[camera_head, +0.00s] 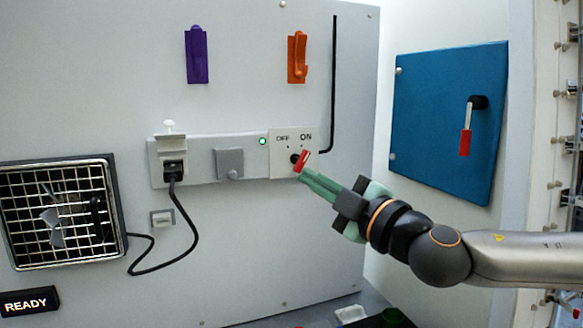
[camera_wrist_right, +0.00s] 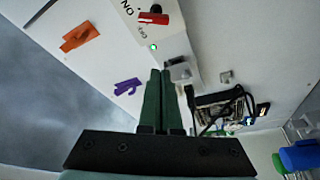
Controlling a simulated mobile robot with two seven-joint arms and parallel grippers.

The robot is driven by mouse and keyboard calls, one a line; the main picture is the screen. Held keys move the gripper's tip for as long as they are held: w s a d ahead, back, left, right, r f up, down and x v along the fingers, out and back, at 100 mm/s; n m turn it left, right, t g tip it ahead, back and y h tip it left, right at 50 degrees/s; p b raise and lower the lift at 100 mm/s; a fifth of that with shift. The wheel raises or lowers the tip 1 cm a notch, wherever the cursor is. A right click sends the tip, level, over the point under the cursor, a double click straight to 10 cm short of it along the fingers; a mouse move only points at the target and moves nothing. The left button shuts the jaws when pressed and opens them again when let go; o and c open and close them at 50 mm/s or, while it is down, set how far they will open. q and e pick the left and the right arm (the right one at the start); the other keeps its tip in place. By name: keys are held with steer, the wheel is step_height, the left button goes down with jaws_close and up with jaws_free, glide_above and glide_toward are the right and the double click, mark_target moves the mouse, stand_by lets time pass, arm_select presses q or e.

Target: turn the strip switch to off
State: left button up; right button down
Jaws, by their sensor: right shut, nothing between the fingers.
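The strip switch is a red knob (camera_head: 302,160) on a black hub, at the right end of the white power strip (camera_head: 200,145). OFF and ON are printed above it, and the red knob leans up and right, toward ON. A green light (camera_head: 263,141) glows left of the labels. My right gripper (camera_head: 302,174) is shut and empty, its green fingertips just below the knob; contact cannot be told in the head view. In the right wrist view the red knob (camera_wrist_right: 153,18) shows beyond the shut fingertips (camera_wrist_right: 160,72), with a visible gap. My left gripper is not in view.
A black plug (camera_head: 173,169) with a cord sits in the strip, beside a grey covered socket (camera_head: 230,163). A caged fan (camera_head: 60,212) is at lower left. Purple (camera_head: 196,55) and orange (camera_head: 297,57) hooks are above. A blue door (camera_head: 440,120) stands at right.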

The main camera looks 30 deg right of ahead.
mark_target(298, 171)
steer(key=shift+w+d+f+p, duration=0.1)
steer(key=shift+w+d+p, duration=0.45)
steer(key=shift+w, duration=0.9)
steer(key=shift+w+d+p, duration=0.4)
steer(key=shift+w+p, duration=0.15)
steer(key=shift+w, duration=0.85)
steer(key=shift+w+d+f+p, duration=0.1)
steer(key=shift+w+d+p, duration=0.45)
steer(key=shift+w, duration=0.9)
steer(key=shift+f, duration=0.15)
steer(key=shift+f+b, duration=0.1)
steer(key=shift+b, duration=0.25)
steer(key=shift+d, duration=0.15)
